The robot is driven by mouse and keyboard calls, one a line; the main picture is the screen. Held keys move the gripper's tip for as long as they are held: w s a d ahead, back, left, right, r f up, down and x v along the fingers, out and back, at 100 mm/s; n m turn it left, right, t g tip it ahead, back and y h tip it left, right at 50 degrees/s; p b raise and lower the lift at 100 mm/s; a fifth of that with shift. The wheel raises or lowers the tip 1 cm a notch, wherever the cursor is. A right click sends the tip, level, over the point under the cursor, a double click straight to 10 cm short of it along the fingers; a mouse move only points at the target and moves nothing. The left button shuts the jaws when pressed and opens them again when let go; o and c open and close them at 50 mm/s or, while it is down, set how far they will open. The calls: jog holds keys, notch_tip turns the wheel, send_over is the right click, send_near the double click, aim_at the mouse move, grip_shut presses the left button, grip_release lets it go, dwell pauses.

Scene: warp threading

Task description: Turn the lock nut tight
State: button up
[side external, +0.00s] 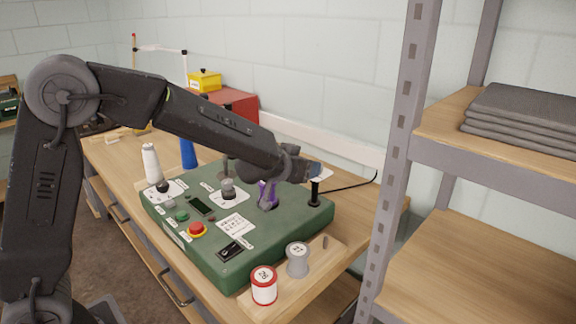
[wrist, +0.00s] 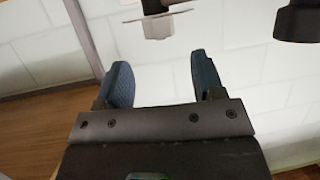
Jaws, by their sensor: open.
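My gripper (side external: 316,170) is at the right rear of the green console (side external: 290,225), just above or beside a short black post (side external: 314,192); the side view does not settle their depth. In the wrist view my gripper (wrist: 160,80) is open, with two blue fingers apart and nothing between them. Beyond the fingers, at the top edge, are a dark stem with a thin pale plate (wrist: 158,18) and a dark cylinder (wrist: 298,22). A round grey nut-like piece (side external: 228,187) sits on the console around an upright; I cannot tell for sure which part is the lock nut.
A purple piece (side external: 267,193) stands under my wrist. The console carries a red button (side external: 197,229) and a black switch (side external: 231,250). Red (side external: 264,287) and grey (side external: 298,260) spools stand in front. A metal-framed shelf (side external: 400,150) rises at right.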

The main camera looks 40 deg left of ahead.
jog(key=v, duration=0.6)
jog(key=shift+s, duration=0.3)
jog(key=shift+r, duration=0.15)
jog(key=w+a+r+n+g+y, duration=0.4)
jog(key=w+a+g+y, duration=0.1)
jog(key=a+y, duration=0.1)
jog(key=w+d+r+m+g+h, duration=0.2)
jog(key=d+r+m+g+h, duration=0.25)
jog(key=h, duration=0.25)
jog(key=shift+n+t, duration=0.25)
jog(key=shift+t, duration=0.1)
jog(key=x, duration=1.4)
jog(key=shift+d+f, duration=0.1)
jog(key=shift+d, duration=0.25)
jog(key=shift+s, duration=0.1)
